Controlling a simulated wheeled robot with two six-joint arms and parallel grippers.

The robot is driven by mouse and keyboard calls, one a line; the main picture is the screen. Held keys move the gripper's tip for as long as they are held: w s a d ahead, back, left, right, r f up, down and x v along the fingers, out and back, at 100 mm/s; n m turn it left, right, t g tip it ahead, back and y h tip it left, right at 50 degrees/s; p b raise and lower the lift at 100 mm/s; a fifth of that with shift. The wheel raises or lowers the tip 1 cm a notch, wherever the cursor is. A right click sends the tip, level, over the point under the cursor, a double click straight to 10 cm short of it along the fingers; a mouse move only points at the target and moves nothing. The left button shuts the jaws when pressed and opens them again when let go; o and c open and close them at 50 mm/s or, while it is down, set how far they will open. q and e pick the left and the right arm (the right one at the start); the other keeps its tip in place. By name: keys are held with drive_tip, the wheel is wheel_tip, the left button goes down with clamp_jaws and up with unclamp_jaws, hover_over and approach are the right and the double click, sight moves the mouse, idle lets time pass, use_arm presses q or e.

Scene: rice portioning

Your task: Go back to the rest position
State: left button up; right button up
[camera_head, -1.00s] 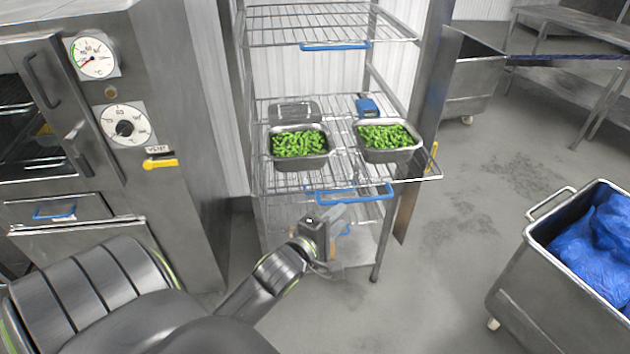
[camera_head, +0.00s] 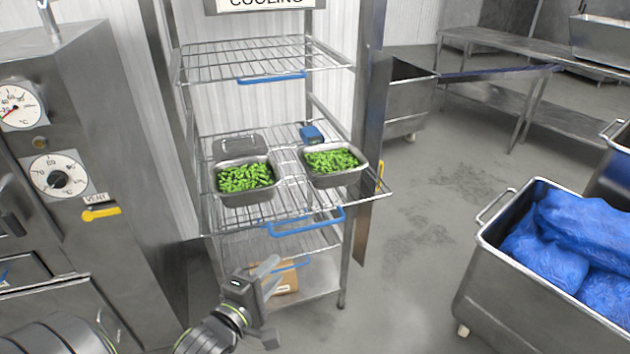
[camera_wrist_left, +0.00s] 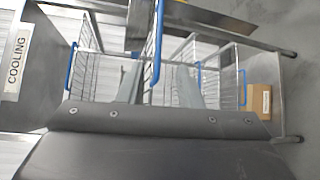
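My left gripper (camera_head: 264,298) is in front of the lower part of the wire rack (camera_head: 345,250), below the trays. It is empty; in the left wrist view its two fingers (camera_wrist_left: 160,86) stand apart with rack wires behind them. My right gripper is in neither view. Two metal trays of green vegetables, a left one (camera_head: 247,199) and a right one (camera_head: 338,180), stand side by side on the rack's middle shelf, clear of my gripper.
An oven with dials (camera_head: 85,150) stands at the left. A cardboard box (camera_head: 283,279) lies on the rack's bottom shelf, close behind my gripper. A metal cart (camera_head: 510,285) with blue bags (camera_head: 560,240) stands at the right. Floor between rack and cart is clear.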

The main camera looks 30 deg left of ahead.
use_arm(q)
drive_tip(key=shift+f, duration=0.1)
drive_tip(key=s+a+f+m+g, duration=0.1)
drive_tip(key=s+f+m+g, duration=0.15)
drive_tip(key=f, duration=0.95)
drive_tip(key=s+a+f+m+g, duration=0.1)
drive_tip(key=s+f+m+g, duration=0.2)
drive_tip(key=f, duration=0.8)
drive_tip(key=s+a+f+m+g, duration=0.15)
drive_tip(key=f+m, duration=0.25)
drive_tip(key=f, duration=0.8)
drive_tip(key=s+d+f+m+g, duration=0.2)
drive_tip(key=s+f+m+g, duration=0.2)
drive_tip(key=s+f, duration=0.5)
drive_tip(key=s+d+f+m+g+b, duration=0.1)
drive_tip(key=s+f+m+g, duration=0.3)
drive_tip(key=s+f, duration=0.6)
drive_tip(key=s+m, duration=0.2)
drive_tip(key=s, duration=0.3)
drive_tip(key=shift+s+d+f, duration=0.15)
drive_tip(key=shift+d+f, duration=0.1)
drive_tip(key=shift+d, duration=0.15)
